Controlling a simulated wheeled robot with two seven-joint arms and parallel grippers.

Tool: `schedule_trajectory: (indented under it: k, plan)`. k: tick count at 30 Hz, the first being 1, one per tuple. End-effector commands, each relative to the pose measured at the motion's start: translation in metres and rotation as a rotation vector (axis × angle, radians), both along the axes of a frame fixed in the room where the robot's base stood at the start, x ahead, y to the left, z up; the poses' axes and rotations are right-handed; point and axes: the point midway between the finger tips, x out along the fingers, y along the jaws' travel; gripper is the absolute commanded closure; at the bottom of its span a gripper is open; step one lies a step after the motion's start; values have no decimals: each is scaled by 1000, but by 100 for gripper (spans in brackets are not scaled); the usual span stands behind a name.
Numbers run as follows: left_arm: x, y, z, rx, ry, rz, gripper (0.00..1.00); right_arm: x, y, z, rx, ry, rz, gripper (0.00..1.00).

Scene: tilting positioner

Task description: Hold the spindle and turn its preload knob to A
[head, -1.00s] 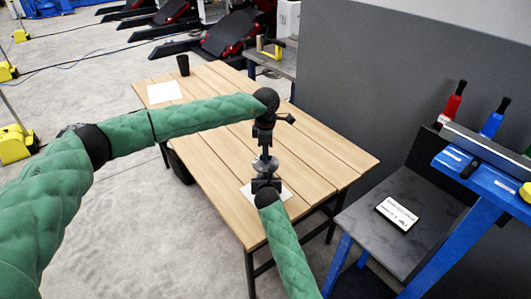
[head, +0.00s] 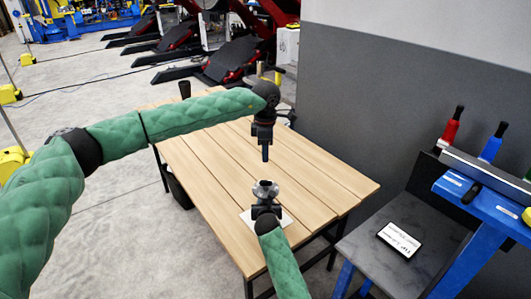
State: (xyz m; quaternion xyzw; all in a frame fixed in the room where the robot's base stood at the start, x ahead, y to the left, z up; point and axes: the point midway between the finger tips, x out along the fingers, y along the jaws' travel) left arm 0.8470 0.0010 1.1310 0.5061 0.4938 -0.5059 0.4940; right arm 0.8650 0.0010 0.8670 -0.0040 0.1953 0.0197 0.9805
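The spindle (head: 265,190) is a small grey metal piece with a wider round top, standing at the front part of the wooden table. Its preload knob and letter marks are too small to make out. My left gripper (head: 265,154) points down above the spindle, with a clear gap between its tips and the spindle top. Its fingers show as one narrow dark column, so their opening is unclear. My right gripper (head: 265,209) comes from the front, low against the spindle. It hides the spindle's lower part, and I cannot tell whether its fingers grip it.
The wooden table (head: 210,165) is mostly bare. A white sheet (head: 246,217) lies under the spindle. A dark cup (head: 185,90) stands at the far left. A blue-framed bench (head: 480,190) with a labelled card (head: 399,240) stands to the right, by a grey wall.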

Motion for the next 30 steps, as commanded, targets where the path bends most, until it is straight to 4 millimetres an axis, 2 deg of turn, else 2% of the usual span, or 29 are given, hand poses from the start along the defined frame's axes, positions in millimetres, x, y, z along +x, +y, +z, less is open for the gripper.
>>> schedule_trajectory:
  k: [3, 4, 7, 17, 20, 23, 30]
  plan:
    - [0, 0, 0, 0, 0, 0, 66, 0, 0, -1, 0, 1, 0, 100]
    - [0, 0, 0, 0, 0, 0, 66, 0, 0, 1, 0, -2, 0, 58]
    - [0, 0, 0, 0, 0, 0, 66, 0, 0, 1, 0, -1, 0, 39]
    - [0, 0, 0, 0, 0, 0, 66, -2, 0, -1, -1, 2, 0, 37]
    - [0, 0, -1, 0, 0, 0, 66, -8, -1, 1, -2, 1, 1, 37]
    - [0, 0, 0, 0, 0, 0, 66, -19, -2, 7, -3, 0, 0, 37]
    - [0, 0, 0, 0, 0, 0, 66, -62, -3, 25, -2, -1, 1, 37]
